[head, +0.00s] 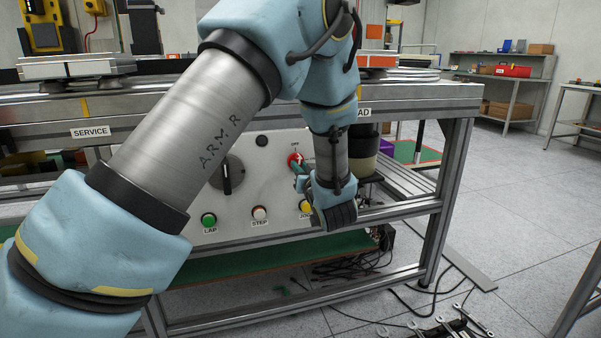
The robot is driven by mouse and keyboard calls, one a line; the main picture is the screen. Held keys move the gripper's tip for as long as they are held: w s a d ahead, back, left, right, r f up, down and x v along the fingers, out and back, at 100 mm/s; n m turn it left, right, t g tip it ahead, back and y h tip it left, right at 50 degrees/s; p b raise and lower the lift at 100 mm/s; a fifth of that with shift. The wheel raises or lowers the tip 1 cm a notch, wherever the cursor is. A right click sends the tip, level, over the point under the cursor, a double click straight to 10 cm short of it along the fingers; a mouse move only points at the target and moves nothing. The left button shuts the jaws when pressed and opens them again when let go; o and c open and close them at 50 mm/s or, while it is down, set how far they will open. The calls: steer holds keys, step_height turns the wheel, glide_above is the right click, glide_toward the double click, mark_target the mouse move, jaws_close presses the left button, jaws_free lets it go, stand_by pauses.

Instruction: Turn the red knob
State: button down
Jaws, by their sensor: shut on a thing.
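The red knob (294,158) sits on the grey control panel (240,165) below the frame's rail, with small lettering above it. My gripper (299,168) reaches the panel from the right, below my bent arm. Its fingertips are at the red knob and shut on it. The fingers and wrist hide part of the knob, so its exact angle is hard to read.
On the same panel are a black rotary switch (227,175), a green button (208,220), a white button (260,213) and a yellow button (306,207). A metal frame post (449,185) stands to the right. Cables and wrenches (436,328) lie on the floor.

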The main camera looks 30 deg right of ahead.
steer(key=shift+f+n+b, duration=0.1)
steer(key=shift+n+b, duration=0.2)
steer(key=shift+n, duration=0.4)
steer(key=c, duration=0.8)
jaws_free()
steer(key=s, duration=0.3)
steer(key=s+a, duration=0.1)
steer(key=s, duration=0.3)
steer(key=s+a+p, duration=0.1)
steer(key=s, duration=0.2)
steer(key=shift+s, duration=0.3)
